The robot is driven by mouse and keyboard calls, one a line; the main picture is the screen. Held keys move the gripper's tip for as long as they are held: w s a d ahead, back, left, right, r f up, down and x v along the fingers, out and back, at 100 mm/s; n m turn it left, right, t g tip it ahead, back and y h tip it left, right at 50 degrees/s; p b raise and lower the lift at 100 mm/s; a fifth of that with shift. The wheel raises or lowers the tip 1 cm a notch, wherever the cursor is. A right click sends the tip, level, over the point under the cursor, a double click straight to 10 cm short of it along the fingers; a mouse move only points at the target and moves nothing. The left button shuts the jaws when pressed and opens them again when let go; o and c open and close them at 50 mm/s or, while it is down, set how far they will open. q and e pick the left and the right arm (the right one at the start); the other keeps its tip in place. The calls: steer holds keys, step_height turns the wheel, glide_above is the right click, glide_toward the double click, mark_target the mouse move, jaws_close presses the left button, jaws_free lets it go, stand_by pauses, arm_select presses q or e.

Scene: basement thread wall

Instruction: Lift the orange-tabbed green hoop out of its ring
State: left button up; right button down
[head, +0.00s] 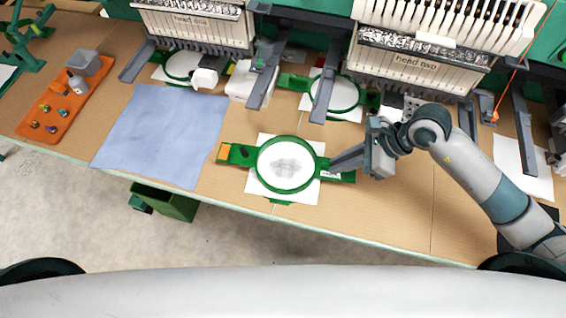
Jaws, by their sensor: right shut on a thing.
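The green hoop (259,175) has an orange tab (224,151) on its left arm and a white label on its right arm. It is at the front middle of the table, with white cloth (285,160) showing inside it and around it. My right gripper (335,165) comes from the right and is shut on the right side of the hoop. Its fingers hide part of the frame. I cannot tell whether the hoop is raised above the table or still seated in a ring. My left gripper is not in view.
Two machine heads (418,68) stand at the back, with other green hoops (356,94) below them. A blue cloth (160,130) lies left of the hoop. An orange tray (60,112) with small spools and a bottle is farther left. The table front edge is close.

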steer(key=shift+r+p, duration=0.3)
steer(key=shift+r, duration=0.5)
steer(key=shift+r+p, duration=1.3)
steer(key=shift+r, duration=1.55)
